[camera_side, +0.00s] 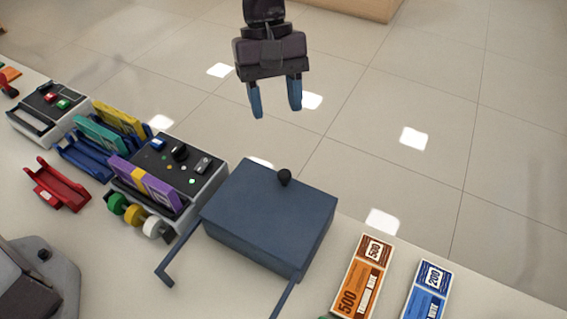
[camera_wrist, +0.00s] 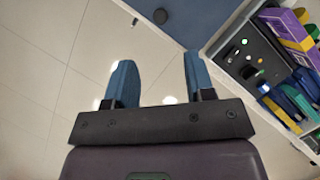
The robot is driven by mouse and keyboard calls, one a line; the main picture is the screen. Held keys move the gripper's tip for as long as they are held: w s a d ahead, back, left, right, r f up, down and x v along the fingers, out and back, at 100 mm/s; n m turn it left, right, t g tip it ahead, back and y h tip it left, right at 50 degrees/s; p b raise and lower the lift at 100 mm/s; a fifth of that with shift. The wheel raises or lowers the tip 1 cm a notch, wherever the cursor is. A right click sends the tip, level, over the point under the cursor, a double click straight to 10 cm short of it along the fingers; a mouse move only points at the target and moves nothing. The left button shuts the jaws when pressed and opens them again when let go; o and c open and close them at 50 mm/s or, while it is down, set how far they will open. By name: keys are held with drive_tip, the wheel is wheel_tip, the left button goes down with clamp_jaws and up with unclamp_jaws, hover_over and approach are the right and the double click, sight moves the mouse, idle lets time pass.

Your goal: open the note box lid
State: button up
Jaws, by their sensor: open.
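The note box (camera_side: 262,225) is a blue-grey box on the counter, with its flat lid down. A black knob (camera_side: 284,177) stands on the lid near its back edge. Two thin blue-grey bars stick out from the box's front corners. My gripper (camera_side: 275,108) is open and empty, in the air above and behind the box, apart from the knob. In the wrist view, the blue fingers (camera_wrist: 154,80) are spread. Part of the box (camera_wrist: 190,18) shows at the top, with the knob (camera_wrist: 160,16) near its edge.
Left of the box stands a grey control console (camera_side: 185,160) with colored note packs and rollers. A red holder (camera_side: 55,184) lies farther left. An orange 500 note (camera_side: 361,277) and a blue 200 note (camera_side: 427,290) lie right. Open floor is behind the counter.

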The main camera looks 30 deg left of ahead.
sight(284, 174)
drive_tip(key=x, duration=1.1)
drive_tip(key=shift+s+f, duration=0.1)
drive_tip(key=shift+f, duration=0.15)
clamp_jaws()
drive_tip(key=shift+s, duration=0.1)
